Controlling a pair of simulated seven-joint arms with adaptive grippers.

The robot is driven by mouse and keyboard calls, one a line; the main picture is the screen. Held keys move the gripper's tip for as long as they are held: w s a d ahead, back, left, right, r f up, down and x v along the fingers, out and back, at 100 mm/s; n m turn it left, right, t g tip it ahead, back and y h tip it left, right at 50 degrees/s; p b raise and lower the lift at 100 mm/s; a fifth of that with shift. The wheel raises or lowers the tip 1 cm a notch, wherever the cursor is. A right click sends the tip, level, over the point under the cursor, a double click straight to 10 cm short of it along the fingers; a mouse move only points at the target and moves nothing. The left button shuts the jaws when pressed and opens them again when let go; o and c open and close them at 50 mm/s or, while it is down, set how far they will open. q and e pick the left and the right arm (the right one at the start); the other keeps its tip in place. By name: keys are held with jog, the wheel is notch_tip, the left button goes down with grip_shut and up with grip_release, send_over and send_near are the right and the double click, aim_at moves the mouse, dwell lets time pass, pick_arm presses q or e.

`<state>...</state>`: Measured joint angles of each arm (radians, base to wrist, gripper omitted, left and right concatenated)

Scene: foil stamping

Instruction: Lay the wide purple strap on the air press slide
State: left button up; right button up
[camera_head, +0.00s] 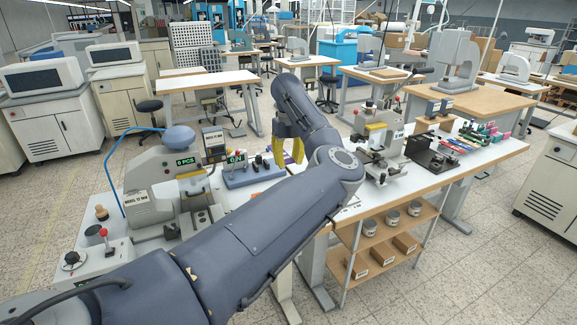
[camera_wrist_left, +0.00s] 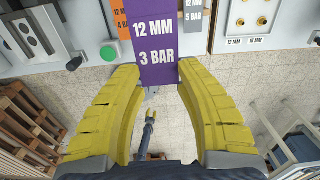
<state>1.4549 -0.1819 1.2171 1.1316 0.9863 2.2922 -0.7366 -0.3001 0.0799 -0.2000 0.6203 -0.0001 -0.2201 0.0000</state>
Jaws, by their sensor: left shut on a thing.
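My left gripper (camera_head: 278,152) points down over the far side of the white bench, its yellow fingers partly hidden by my arm. In the left wrist view the gripper (camera_wrist_left: 157,72) is shut on the wide purple strap (camera_wrist_left: 154,52), printed "12 MM 3 BAR". The strap lies between the two fingertips and runs up out of that view. A grey press machine (camera_head: 160,170) with a "0 PCS" display stands at the left of the bench. I cannot tell which part is the air press slide.
An orange strap (camera_wrist_left: 120,18) and a grey strap (camera_wrist_left: 193,14) lie on either side of the purple one. A blue-grey block with a display (camera_head: 240,174) stands beside the press. Another press (camera_head: 382,135) stands to the right, with colored items (camera_head: 480,134) beyond.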

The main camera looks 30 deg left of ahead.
pick_arm(q)
jog(key=shift+r, duration=0.3)
dwell(0.4)
jog(key=shift+r, duration=1.25)
jog(key=shift+r, duration=0.1)
jog(key=shift+r, duration=1.4)
